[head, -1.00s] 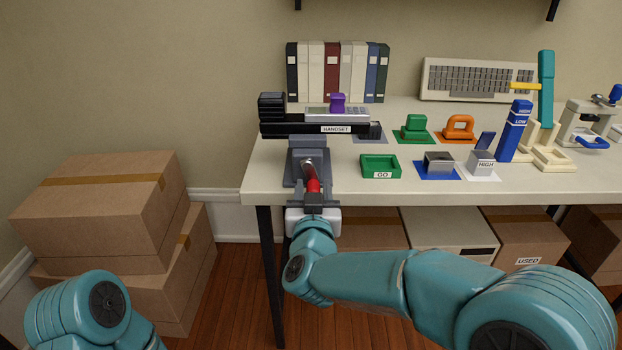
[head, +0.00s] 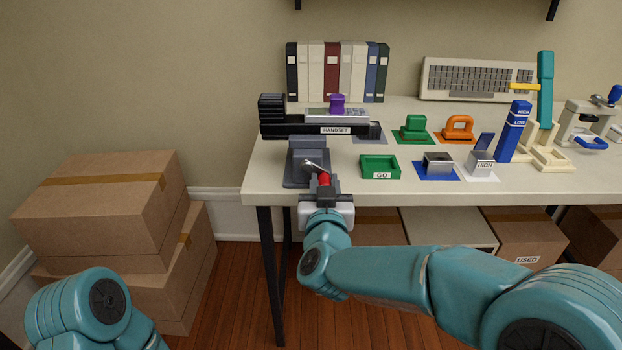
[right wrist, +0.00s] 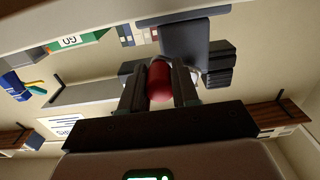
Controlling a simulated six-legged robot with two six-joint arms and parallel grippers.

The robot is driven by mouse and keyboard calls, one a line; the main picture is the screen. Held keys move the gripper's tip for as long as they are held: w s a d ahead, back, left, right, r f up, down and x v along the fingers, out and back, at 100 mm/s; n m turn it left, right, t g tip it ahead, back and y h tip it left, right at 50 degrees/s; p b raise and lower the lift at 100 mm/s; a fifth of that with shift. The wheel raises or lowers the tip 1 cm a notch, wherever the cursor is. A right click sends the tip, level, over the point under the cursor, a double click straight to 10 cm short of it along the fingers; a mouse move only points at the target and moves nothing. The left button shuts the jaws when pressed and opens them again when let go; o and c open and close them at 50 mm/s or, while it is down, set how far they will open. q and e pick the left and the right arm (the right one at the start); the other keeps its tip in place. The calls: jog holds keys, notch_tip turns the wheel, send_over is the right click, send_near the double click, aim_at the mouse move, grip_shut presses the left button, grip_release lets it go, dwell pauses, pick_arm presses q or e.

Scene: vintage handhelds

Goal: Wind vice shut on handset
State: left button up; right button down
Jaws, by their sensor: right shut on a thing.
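The vice (head: 306,160) stands at the table's left end, with a grey base, long black jaws and a HANDSET label. The grey handset (head: 351,117) lies at the jaws, with a purple piece (head: 337,102) on top. I cannot tell whether the jaws touch it. A metal crank (head: 315,166) with a red handle (head: 325,179) sticks out at the vice's front. My right gripper (head: 325,188) is shut on the red handle, which also shows between the fingers in the right wrist view (right wrist: 159,82). My left gripper is out of view; only its arm shows at lower left.
Green (head: 413,130) and orange (head: 459,129) pieces sit behind. Books (head: 331,70) stand at the back. Cardboard boxes (head: 100,200) are stacked left of the table.

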jog(key=shift+d+r+p, duration=0.25)
jog(key=shift+r+p, duration=0.2)
jog(key=shift+r, duration=0.6)
jog(key=shift+a+r+p, duration=0.15)
jog(key=shift+r+p, duration=0.4)
jog(key=shift+a+r+p, duration=0.15)
jog(key=shift+r+p, duration=0.4)
jog(key=shift+a, duration=0.1)
jog(key=shift+f, duration=0.1)
